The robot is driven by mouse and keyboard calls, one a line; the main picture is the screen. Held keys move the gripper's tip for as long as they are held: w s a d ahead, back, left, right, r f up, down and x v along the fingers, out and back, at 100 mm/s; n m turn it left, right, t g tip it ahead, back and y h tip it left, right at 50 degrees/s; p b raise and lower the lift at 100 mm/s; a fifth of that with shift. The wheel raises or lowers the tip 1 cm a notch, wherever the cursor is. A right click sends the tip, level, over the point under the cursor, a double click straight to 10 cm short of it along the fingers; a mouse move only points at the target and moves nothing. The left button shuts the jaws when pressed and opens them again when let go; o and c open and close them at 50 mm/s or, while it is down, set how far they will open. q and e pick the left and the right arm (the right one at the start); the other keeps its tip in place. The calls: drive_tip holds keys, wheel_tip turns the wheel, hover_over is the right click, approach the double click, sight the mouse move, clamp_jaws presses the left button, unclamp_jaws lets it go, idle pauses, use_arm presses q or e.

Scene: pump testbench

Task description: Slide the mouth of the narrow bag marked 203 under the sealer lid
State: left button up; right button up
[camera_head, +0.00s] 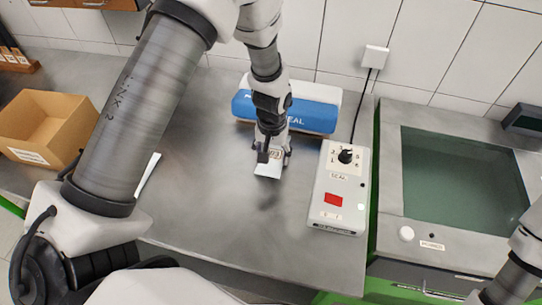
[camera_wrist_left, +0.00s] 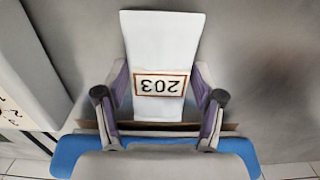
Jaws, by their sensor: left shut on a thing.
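The narrow white bag marked 203 (camera_head: 268,171) is held above the grey bench. My left gripper (camera_head: 272,152) is shut on it. In the left wrist view the bag (camera_wrist_left: 164,45) hangs between the two fingers (camera_wrist_left: 162,90), its number upside down. A long blue and white unit with lettering ending in SEAL (camera_head: 310,117) lies behind the gripper. My left arm hides part of it, and I cannot tell whether its lid is open. The bag is apart from its front. My right gripper is not in view.
A pale control box (camera_head: 335,212) with a knob and red patch stands to the right, corded to a wall socket (camera_head: 376,56). A cardboard box (camera_head: 62,112) is at left. A sunken basin (camera_head: 462,180) is at far right. The bench front is mostly clear.

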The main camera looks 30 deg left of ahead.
use_arm(q)
drive_tip(key=shift+w+a, duration=0.25)
drive_tip(key=shift+w, duration=1)
drive_tip(key=shift+w+a, duration=0.2)
drive_tip(key=shift+w, duration=0.35)
drive_tip(key=shift+w+a, duration=0.2)
drive_tip(key=shift+w, duration=0.35)
drive_tip(key=o, duration=1.5)
wheel_tip(320, 180, up, 12)
